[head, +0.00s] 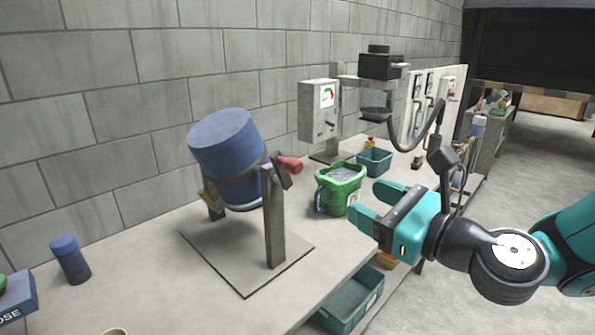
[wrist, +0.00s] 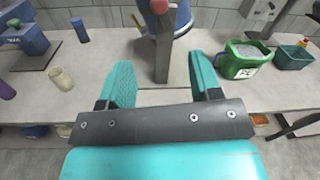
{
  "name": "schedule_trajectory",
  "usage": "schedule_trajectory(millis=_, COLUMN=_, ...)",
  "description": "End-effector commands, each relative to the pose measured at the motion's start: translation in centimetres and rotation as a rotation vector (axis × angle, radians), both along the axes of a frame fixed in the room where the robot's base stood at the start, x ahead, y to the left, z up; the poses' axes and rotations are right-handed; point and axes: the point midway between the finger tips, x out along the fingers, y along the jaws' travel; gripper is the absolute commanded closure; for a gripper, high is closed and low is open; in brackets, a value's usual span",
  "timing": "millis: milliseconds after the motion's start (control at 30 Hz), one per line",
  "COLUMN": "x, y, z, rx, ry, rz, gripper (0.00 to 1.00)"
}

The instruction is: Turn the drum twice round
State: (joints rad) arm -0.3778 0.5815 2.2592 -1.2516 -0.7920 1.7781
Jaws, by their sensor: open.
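The blue drum (head: 226,155) hangs tilted in a grey stand on a flat base plate (head: 246,280) on the bench. A red knob (head: 289,163) sticks out at the drum's right side, by the top of the front post (head: 273,215). In the wrist view the lower part of the drum (wrist: 172,18) and the red knob (wrist: 159,5) show at the top edge. My gripper (head: 365,210) is open and empty, to the right of the drum and apart from it. In the wrist view my gripper (wrist: 163,85) has its fingers spread, with the post beyond them.
A green bucket (head: 340,190) of grey material stands right of the drum, with a teal bin (head: 374,160) behind it. A grey box with a dial (head: 318,110) is at the back. A dark blue bottle (head: 70,260) stands at the left. Bare bench lies in front of the stand.

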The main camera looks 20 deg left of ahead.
Motion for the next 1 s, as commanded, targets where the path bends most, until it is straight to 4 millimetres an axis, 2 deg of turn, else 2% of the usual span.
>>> schedule_trajectory(millis=167, x=1.0, y=2.5, z=0.5, rx=0.003, ry=0.002, rz=0.004, gripper=0.42)
schedule_trajectory(millis=500, x=4.5, y=9.5, z=0.6, rx=0.0, ry=-0.002, rz=0.004, gripper=0.42)
schedule_trajectory(millis=700, x=6.3, y=13.0, z=0.5, rx=0.0, ry=-0.001, rz=0.002, gripper=0.42)
schedule_trajectory(millis=833, x=7.0, y=14.4, z=0.3, rx=0.0, ry=-0.001, rz=0.002, gripper=0.42)
schedule_trajectory(millis=1000, x=7.5, y=15.2, z=0.2, rx=0.001, ry=0.0, rz=0.0, gripper=0.42)
